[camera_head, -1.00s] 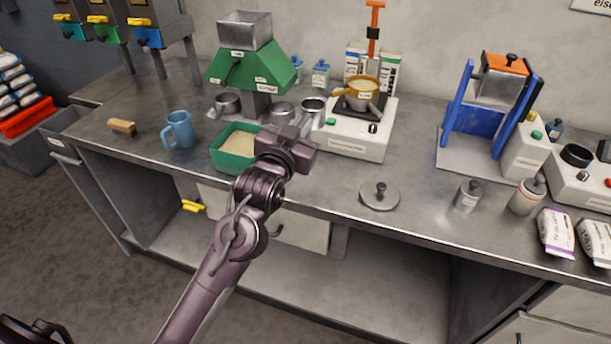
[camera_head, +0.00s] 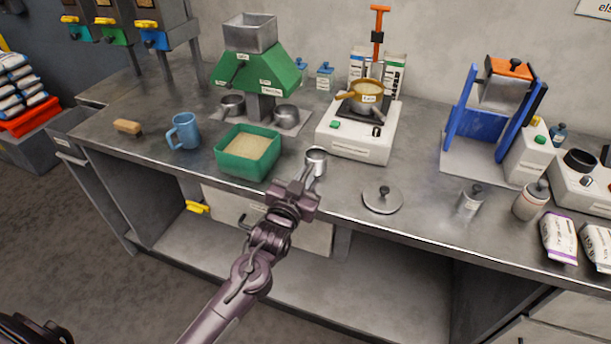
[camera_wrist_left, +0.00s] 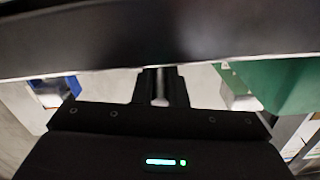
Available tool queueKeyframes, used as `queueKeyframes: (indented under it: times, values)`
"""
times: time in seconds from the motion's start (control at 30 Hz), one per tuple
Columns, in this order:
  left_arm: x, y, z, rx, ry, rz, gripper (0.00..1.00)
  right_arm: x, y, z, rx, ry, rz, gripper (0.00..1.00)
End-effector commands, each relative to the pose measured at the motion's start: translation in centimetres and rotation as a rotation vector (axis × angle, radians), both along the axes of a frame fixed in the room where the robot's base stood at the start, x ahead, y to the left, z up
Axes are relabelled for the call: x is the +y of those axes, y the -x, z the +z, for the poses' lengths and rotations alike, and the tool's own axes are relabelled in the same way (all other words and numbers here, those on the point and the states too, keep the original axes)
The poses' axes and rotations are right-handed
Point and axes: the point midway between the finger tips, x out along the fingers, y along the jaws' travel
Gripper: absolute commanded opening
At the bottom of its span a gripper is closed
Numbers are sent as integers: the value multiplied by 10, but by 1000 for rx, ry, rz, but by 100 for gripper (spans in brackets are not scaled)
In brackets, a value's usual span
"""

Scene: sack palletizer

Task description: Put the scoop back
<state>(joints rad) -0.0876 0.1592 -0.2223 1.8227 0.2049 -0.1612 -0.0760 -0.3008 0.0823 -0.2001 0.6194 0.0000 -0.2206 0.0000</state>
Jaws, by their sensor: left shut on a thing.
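The scoop (camera_head: 316,160) is a small metal cup in the middle of the head view. My left gripper (camera_head: 305,183) is shut on its handle and holds it at the bench's front, between the green tub and the white hotplate. In the left wrist view a thin rod, apparently the handle, shows between the fingers (camera_wrist_left: 161,88); the cup cannot be made out there. The green tub (camera_head: 224,166) holds pale grainy material and stands left of the scoop. My right gripper is out of view.
A white hotplate (camera_head: 368,149) with a brass pan (camera_head: 369,90) stands behind the scoop. The green machine (camera_head: 262,72) has metal bowls at its foot. A blue mug (camera_head: 186,132) is at left, a round lid (camera_head: 382,197) at right. The bench front (camera_head: 425,215) near the lid is clear.

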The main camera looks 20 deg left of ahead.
Motion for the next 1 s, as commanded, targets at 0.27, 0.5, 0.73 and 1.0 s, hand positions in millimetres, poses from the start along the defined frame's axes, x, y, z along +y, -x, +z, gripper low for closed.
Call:
queueKeyframes:
  times: [0.27,0.5,0.73,1.0]
  values:
    - [0,0,-3,0,0,0,19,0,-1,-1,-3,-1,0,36]
    - [0,0,-3,0,0,-1,34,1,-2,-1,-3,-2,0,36]
    - [0,0,2,-1,0,0,34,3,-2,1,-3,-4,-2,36]
    - [1,46,-3,4,0,-2,34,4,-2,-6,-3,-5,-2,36]
